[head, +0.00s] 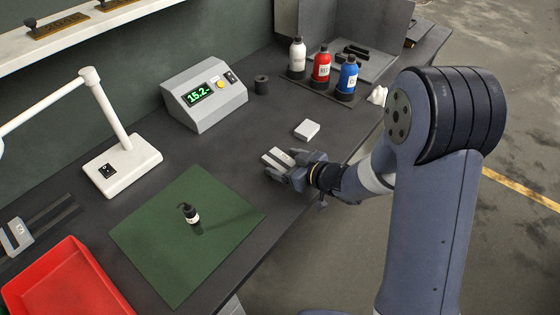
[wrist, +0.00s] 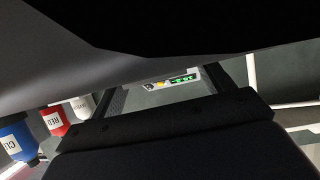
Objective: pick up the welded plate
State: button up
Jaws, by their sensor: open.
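A small light-grey plate with a dark seam across it, which looks like the welded plate (head: 275,160), lies at my gripper on the dark bench. My gripper (head: 282,164) is low over the bench near its front edge, reaching in from the right. Its jaws are open, with the plate at or between the fingertips; I cannot tell whether they touch it. In the wrist view the two dark fingers (wrist: 160,98) stand well apart, and I cannot make out the plate there.
A white block (head: 307,130) lies just behind my gripper. A meter (head: 204,94) stands behind; white, red and blue bottles (head: 321,68) stand back right. A red tray (head: 65,285) and lamp base (head: 122,165) are left.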

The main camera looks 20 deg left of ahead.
jog(key=shift+c, duration=0.2)
jog(key=shift+w, duration=0.1)
jog(key=c, duration=1.5)
